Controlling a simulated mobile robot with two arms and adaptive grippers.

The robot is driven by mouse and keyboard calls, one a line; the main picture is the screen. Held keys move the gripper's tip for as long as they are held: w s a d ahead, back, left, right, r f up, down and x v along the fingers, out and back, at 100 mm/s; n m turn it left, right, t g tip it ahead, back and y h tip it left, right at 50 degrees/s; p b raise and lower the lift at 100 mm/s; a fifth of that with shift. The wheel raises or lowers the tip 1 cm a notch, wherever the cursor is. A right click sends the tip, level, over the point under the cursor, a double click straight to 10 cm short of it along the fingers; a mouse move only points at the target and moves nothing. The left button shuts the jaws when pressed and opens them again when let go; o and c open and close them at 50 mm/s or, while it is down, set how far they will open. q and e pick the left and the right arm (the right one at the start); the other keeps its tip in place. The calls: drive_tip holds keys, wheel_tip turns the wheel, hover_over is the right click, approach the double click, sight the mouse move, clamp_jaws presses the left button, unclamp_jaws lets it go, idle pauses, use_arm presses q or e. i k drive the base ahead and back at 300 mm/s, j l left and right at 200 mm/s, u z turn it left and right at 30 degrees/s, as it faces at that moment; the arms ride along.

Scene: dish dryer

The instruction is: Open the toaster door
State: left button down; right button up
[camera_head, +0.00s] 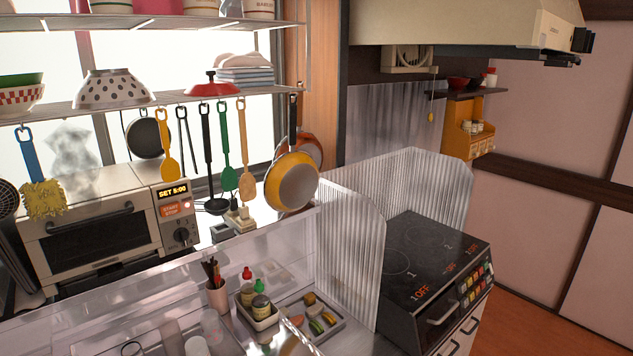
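The toaster oven (97,225) stands at the left on the counter, in front of the window. Its glass front door (92,240) is shut, with a dark bar handle (88,217) across its upper part. A lit display reading "SET 5:00" (172,191), a red start/stop button and a dark knob (181,235) are on the panel to the right of the door. A yellow sponge-like brush hangs in front of its upper left corner. Neither of my grippers is in view.
A clear, glossy low panel (150,290) runs in front of the toaster. Utensils such as a green spatula (228,170) hang from the shelf above. A pen cup (216,295) and condiment tray (258,318) stand nearer. A stove (430,260) is at right behind ribbed screens.

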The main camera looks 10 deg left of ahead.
sight(58, 248)
drive_tip(key=u, duration=1.45)
